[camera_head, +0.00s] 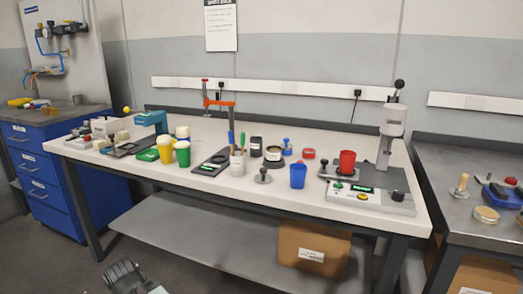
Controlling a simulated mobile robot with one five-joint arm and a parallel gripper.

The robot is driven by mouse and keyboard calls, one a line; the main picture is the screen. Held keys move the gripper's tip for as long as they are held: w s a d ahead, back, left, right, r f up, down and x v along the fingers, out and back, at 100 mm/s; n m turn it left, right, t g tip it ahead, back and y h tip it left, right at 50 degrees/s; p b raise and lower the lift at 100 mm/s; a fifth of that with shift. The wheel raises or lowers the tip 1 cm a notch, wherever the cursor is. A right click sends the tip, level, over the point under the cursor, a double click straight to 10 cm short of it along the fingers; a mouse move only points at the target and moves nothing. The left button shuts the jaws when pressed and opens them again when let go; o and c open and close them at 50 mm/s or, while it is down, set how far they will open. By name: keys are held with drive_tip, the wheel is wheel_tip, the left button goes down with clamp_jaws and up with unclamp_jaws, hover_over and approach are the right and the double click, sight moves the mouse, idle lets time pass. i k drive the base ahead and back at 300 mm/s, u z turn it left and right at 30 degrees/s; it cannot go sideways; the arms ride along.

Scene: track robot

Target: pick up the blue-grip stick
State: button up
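A stick with a blue grip (231,138) appears to stand in a pale cup (237,166) near the middle of the white-topped bench. A green-topped stick (242,140) stands beside it in the same cup. The lower ends of both are hidden by the cup. A dark part of my arm, which looks like my gripper (124,275), shows at the bottom edge, low in front of the bench and far from the cup. Its fingers are too small and cut off to tell whether they are open.
A blue cup (298,176) and a small metal stamp (263,176) stand right of the pale cup. Yellow and green cups (165,148) stand left. A press (388,140) is at the right end. A cardboard box (313,250) sits on the lower shelf.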

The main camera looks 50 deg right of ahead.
sight(230, 132)
drive_tip(key=u, duration=0.15)
drive_tip(key=i, duration=0.9)
drive_tip(key=z, duration=0.05)
